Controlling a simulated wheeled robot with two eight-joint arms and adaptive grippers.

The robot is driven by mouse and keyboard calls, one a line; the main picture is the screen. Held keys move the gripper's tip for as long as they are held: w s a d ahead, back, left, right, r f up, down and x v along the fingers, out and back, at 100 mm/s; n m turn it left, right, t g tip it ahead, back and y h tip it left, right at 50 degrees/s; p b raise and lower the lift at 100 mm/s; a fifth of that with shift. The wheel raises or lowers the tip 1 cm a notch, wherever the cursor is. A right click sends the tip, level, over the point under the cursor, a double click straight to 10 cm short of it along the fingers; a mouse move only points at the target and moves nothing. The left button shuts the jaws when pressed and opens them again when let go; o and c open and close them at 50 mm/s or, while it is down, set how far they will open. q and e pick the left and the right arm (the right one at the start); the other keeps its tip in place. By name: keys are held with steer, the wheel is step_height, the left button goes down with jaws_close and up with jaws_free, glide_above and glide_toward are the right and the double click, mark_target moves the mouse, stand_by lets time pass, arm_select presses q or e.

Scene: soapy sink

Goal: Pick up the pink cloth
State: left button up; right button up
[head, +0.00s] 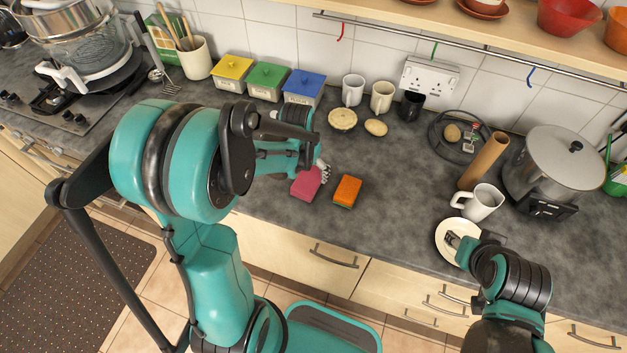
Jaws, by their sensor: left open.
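The pink cloth (305,185) lies folded on the grey worktop, left of an orange sponge (348,190). My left gripper (322,170) is open at the cloth's upper right edge, and part of that edge is hidden behind it. Whether the fingers touch the cloth cannot be told from this view. My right gripper (456,241) is over a white plate (447,226) near the front edge of the worktop. Its fingers are too small and dark to read.
Yellow, green and blue lidded boxes (268,80) stand along the back wall.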

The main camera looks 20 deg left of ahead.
mark_target(309, 177)
arm_select(q)
steer(key=f, duration=0.2)
steer(key=w+f+b, duration=0.1)
steer(key=f, duration=0.1)
steer(key=shift+w+d, duration=0.1)
steer(key=shift+d, duration=0.05)
steer(key=shift+f, duration=0.15)
steer(key=c, duration=1.2)
